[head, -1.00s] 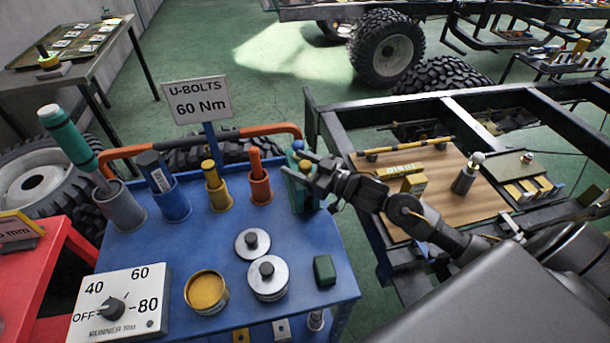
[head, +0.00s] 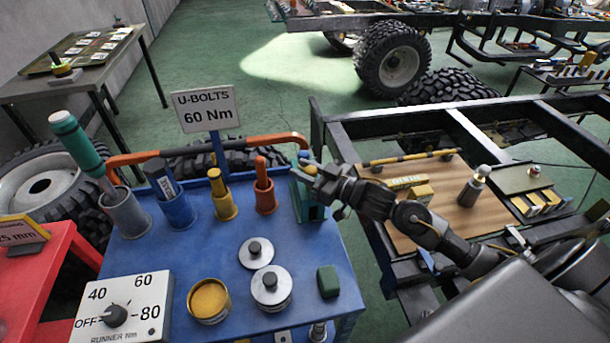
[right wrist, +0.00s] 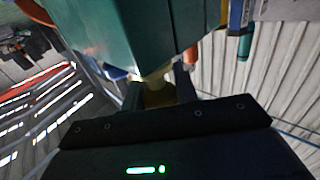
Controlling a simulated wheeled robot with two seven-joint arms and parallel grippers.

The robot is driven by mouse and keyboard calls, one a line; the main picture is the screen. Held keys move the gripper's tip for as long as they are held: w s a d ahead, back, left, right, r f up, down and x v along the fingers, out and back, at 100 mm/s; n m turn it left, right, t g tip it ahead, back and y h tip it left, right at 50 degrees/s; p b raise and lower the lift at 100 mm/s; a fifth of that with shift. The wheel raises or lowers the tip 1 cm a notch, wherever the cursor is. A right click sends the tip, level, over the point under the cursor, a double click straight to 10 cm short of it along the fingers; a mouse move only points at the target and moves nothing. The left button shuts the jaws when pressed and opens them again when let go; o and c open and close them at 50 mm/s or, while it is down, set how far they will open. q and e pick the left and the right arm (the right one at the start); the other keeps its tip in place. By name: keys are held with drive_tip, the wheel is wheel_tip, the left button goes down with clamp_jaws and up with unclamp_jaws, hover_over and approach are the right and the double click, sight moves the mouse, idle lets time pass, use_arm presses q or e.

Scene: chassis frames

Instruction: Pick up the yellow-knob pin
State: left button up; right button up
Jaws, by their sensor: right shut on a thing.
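The green pin holder (head: 312,209) stands at the far right corner of the blue cart top. A blue knob (head: 303,155) shows at its top, and the yellow knob of the pin (head: 309,169) shows just below it, at my right gripper (head: 314,178). In the right wrist view the yellow knob (right wrist: 157,88) sits between the two fingers, close against the green holder (right wrist: 135,30). My right gripper is shut on it. The pin's shaft is hidden, so I cannot tell how far it is in the holder. My left gripper is not in view.
The blue cart (head: 190,262) carries cups with tools, including an orange-handled one (head: 264,190), weights (head: 271,287), a yellow tin (head: 208,299) and a green block (head: 328,281). An orange rail (head: 240,145) runs behind. A chassis frame with a wooden board (head: 450,205) stands right.

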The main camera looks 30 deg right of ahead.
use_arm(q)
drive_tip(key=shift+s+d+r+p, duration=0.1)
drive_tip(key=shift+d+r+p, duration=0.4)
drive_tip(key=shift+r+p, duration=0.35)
use_arm(e)
wheel_tip(320, 180, up, 16)
drive_tip(key=shift+r, duration=0.25)
